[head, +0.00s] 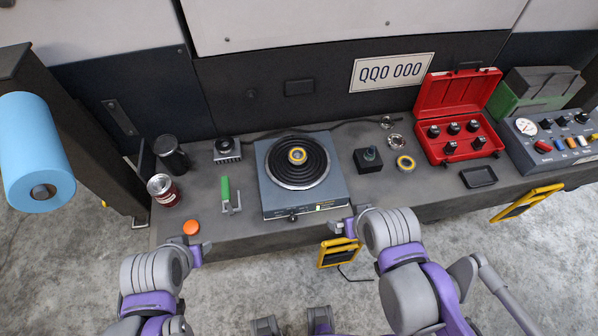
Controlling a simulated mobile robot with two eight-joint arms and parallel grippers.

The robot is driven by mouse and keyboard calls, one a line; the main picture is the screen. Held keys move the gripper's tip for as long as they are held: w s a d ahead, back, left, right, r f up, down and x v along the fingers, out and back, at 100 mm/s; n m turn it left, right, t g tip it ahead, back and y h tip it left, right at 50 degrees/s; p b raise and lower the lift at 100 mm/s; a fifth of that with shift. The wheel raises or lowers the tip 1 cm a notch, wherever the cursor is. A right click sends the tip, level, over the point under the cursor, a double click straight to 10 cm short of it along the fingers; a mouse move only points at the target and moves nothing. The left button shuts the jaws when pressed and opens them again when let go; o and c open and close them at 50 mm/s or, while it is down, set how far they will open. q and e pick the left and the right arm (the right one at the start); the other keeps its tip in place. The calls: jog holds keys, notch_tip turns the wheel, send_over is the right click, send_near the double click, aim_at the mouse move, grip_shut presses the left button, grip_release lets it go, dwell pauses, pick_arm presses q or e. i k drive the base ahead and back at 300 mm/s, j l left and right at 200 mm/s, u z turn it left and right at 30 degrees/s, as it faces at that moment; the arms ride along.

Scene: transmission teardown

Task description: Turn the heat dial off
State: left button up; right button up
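A grey-blue hot plate unit (265,170) stands in the middle of the bench, with a dark ringed round plate (312,170) on top. My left gripper (198,252) is at the front edge, farther left. Neither gripper's finger gap shows clearly.
A green-handled clamp (226,192), an orange cap (191,227) and a red-labelled can (163,190) stand left of the unit. A small black box (369,160), an open red case (447,151) and a black tray (478,177) are to the right.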

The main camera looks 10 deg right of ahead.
aim_at(293, 218)
jog(key=k+j+z, duration=0.45)
jog(key=k+z, duration=0.15)
jog(key=k, duration=0.25)
